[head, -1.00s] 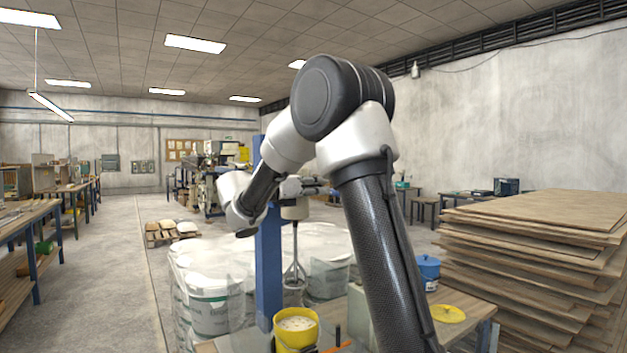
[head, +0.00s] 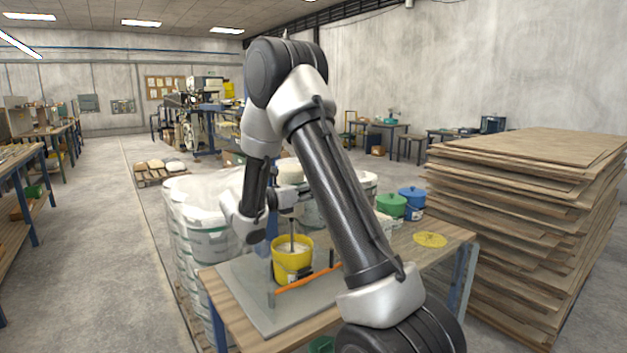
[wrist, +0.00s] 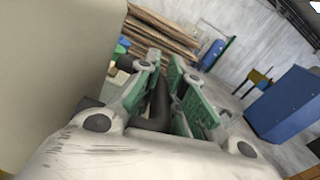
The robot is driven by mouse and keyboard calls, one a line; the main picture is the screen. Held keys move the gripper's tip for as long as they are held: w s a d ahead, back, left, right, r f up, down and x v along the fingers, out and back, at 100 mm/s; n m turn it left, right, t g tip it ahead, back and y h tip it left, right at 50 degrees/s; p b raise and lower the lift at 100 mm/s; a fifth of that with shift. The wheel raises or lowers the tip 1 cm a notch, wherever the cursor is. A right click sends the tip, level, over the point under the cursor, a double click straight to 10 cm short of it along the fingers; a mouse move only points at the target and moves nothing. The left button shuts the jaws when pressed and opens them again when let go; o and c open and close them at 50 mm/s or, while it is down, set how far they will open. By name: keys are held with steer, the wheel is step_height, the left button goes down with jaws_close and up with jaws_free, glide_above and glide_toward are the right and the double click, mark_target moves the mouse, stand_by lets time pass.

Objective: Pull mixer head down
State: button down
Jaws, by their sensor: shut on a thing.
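In the wrist view, my gripper (wrist: 166,75) has its green-padded fingers shut around a black handle (wrist: 158,103). The beige mixer head (wrist: 50,60) fills the left side of that view. In the head view, my arm and wrist hide most of the mixer head. The mixer rod (head: 292,236) runs down into the yellow bucket (head: 293,264). The bucket stands on the mixer's grey base plate (head: 255,308), and its rim hides the lower end of the rod.
An orange bar (head: 308,279) is in front of the yellow bucket. Stacked boards (head: 520,210) stand at right; wrapped buckets (head: 200,240) are at left.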

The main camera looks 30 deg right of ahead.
steer(key=shift+s+f, duration=0.15)
steer(key=shift+f, duration=0.3)
steer(key=c, duration=1.5)
jaws_free()
steer(key=shift+f, duration=0.1)
steer(key=shift+o, duration=0.2)
steer(key=shift+r, duration=0.2)
steer(key=shift+a, duration=0.3)
steer(key=a, duration=1.1)
steer(key=shift+a, duration=0.25)
steer(key=shift+s, duration=0.1)
